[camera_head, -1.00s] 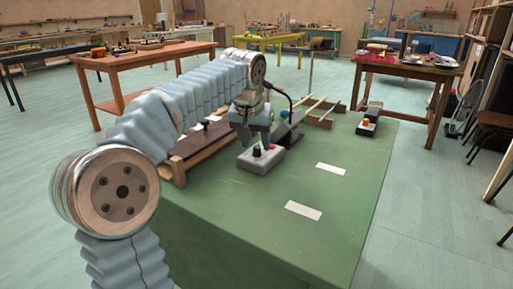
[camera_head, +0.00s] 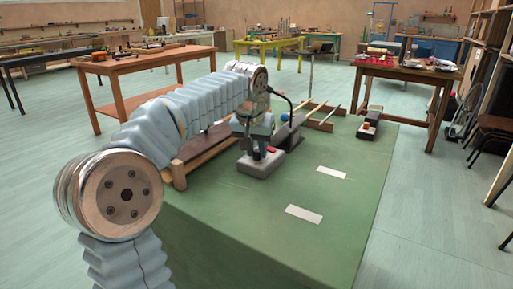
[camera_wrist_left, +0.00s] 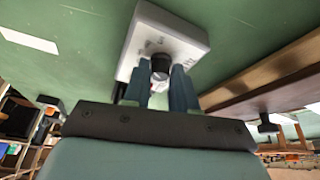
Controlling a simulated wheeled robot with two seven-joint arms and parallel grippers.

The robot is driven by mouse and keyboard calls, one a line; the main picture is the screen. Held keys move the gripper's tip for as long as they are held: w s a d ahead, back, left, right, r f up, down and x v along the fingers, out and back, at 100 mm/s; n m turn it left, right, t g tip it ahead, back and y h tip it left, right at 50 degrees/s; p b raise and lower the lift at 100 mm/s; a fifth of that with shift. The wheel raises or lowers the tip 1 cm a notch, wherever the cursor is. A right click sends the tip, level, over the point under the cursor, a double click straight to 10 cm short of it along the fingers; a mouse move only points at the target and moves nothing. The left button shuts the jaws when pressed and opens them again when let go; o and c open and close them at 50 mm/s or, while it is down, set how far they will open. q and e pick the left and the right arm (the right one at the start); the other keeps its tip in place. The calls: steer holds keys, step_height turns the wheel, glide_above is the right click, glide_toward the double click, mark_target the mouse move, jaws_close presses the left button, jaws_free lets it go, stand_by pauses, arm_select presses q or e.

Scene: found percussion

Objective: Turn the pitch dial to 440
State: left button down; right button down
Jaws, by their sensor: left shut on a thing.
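A small pale grey box (camera_head: 262,166) stands on the green-topped table, with a dark dial on its top and a red part beside it. In the left wrist view the box (camera_wrist_left: 181,29) shows from above, and the dial (camera_wrist_left: 160,64) sits between the two fingertips. My left gripper (camera_head: 257,151) points down over the box, and it fills the lower wrist view (camera_wrist_left: 160,80). It is shut on the dial. The dial's marks and the number it points at are too small to read. My right gripper is not in view.
A wooden-framed long box (camera_head: 200,150) lies close behind the grey box at the left. A blue ball (camera_head: 285,117), a dark wedge-shaped stand and a wooden rack (camera_head: 322,115) lie farther back. Two white cards (camera_head: 304,214) lie on clear green tabletop (camera_head: 265,215) in front.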

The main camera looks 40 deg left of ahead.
arm_select(q)
steer(key=shift+r+n, duration=0.1)
steer(key=shift+n, duration=0.2)
steer(key=n+y+p, duration=0.1)
steer(key=n, duration=0.1)
steer(key=shift+d+n, duration=0.1)
steer(key=shift+n, duration=0.2)
steer(key=shift+w+n+g+y+p, duration=0.1)
steer(key=shift+n+g+y+p, duration=0.35)
steer(key=shift+n, duration=0.75)
steer(key=c, duration=1)
jaws_free()
steer(key=shift+o, duration=0.2)
steer(key=p+v, duration=0.2)
steer(key=v, duration=1.1)
steer(key=shift+d+r, duration=0.15)
steer(key=shift+r, duration=0.2)
